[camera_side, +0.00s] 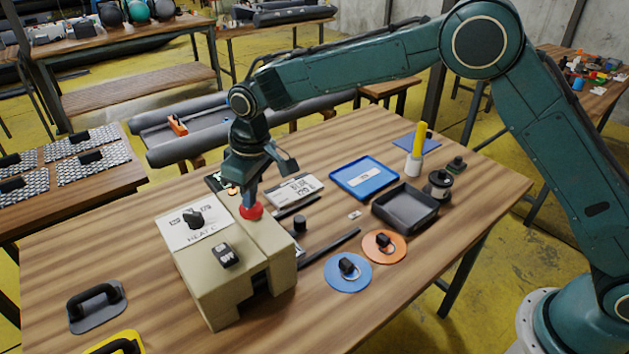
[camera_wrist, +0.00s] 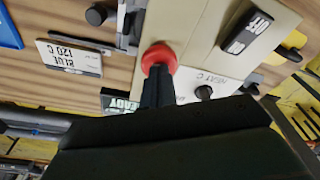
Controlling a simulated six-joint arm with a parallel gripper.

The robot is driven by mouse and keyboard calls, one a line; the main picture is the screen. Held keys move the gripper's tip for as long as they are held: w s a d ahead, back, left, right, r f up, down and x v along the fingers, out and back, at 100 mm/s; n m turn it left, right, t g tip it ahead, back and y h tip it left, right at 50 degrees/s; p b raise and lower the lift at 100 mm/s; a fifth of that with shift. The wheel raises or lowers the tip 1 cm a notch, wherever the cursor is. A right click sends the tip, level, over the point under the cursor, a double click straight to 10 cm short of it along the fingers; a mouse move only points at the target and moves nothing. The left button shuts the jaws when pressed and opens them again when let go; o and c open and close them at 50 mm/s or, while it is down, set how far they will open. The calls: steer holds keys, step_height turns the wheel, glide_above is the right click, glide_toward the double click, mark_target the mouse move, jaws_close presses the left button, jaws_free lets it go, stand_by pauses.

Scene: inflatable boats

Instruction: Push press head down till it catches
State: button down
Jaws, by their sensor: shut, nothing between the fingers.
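The beige press (camera_side: 222,272) stands on the near left of the wooden table. Its top has a red round knob (camera_side: 251,211), a HEAT C dial panel (camera_side: 190,228) and an ON/OFF rocker switch (camera_side: 227,255). My gripper (camera_side: 249,200) is shut, pointing down, with its tips at the top of the red knob. In the wrist view the red knob (camera_wrist: 158,55) sits right at the shut fingertips (camera_wrist: 158,75), which hide part of it. The tips look to be touching it, but contact is not certain. How low the press head sits I cannot tell.
A READY display (camera_wrist: 118,102) and a BLUE 120 C card (camera_side: 294,190) lie beside the press. Blue disc (camera_side: 347,283), orange disc (camera_side: 370,250), dark tray (camera_side: 392,215) and blue tray (camera_side: 363,191) lie to the right. A handled grey plate (camera_side: 85,314) is at the left.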

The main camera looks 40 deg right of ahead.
steer(key=shift+r, duration=3)
